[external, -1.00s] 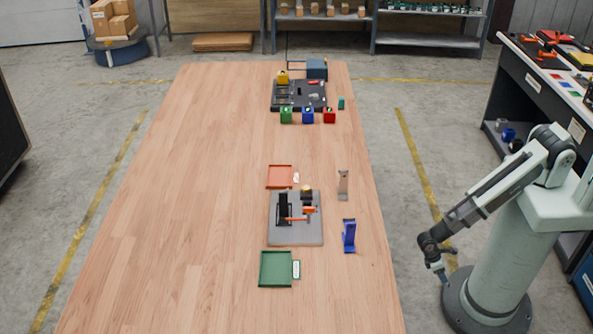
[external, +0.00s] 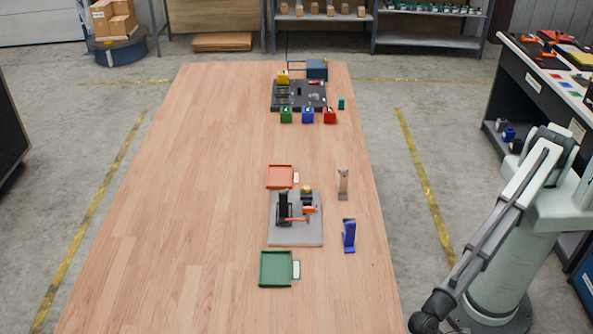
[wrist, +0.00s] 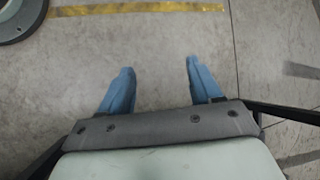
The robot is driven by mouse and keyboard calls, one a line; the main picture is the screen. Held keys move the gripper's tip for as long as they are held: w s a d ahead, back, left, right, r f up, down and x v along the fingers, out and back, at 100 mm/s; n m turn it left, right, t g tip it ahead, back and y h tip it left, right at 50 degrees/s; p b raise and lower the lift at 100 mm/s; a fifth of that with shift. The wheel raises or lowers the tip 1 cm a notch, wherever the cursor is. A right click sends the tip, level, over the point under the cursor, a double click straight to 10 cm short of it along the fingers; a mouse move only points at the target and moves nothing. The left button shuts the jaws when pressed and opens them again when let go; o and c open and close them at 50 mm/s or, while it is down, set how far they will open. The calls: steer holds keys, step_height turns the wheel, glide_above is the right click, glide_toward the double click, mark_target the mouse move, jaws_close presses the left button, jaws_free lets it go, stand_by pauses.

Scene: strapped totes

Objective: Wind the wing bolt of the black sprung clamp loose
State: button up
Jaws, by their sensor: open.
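A black clamp (external: 284,208) stands upright on a grey plate (external: 296,240) near the middle of the table. Orange parts (external: 310,209) show beside it on the plate; at this size I cannot tell which part is the wing bolt or how far it is wound in. My gripper shows in the wrist view (wrist: 159,80) with its two blue fingers apart and nothing between them, above the bare floor. In the external view my arm hangs low at the bottom right, off the table's right side and well away from the clamp. The gripper itself is out of that view.
An orange tray (external: 268,186) lies behind the plate and a green tray (external: 264,284) in front. A blue stand (external: 349,236) and a tan-grey stand (external: 343,184) are to the right. A dark board (external: 298,104) with coloured blocks is at the far end. The table's left side is clear.

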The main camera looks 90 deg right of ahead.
steer(key=s+a+r+n+g, duration=0.1)
steer(key=s+a+r, duration=0.2)
steer(key=a+r, duration=0.65)
steer(key=s+a+r, duration=0.3)
steer(key=a+r, duration=0.5)
steer(key=a, duration=0.2)
steer(key=w+r, duration=0.6)
steer(key=w+d+r+m+t, duration=0.25)
steer(key=w+d, duration=0.25)
steer(key=w, duration=0.4)
steer(key=w+d+r+m+t, duration=0.1)
steer(key=w+d+r+m, duration=0.15)
steer(key=w+d, duration=0.5)
steer(key=m+t+h, duration=0.3)
steer(key=m+t, duration=0.1)
steer(key=m, duration=0.5)
glide_toward(284, 190)
step_height(284, 190, down, 8)
steer(key=shift+s+f, duration=0.1)
steer(key=shift+f, duration=0.15)
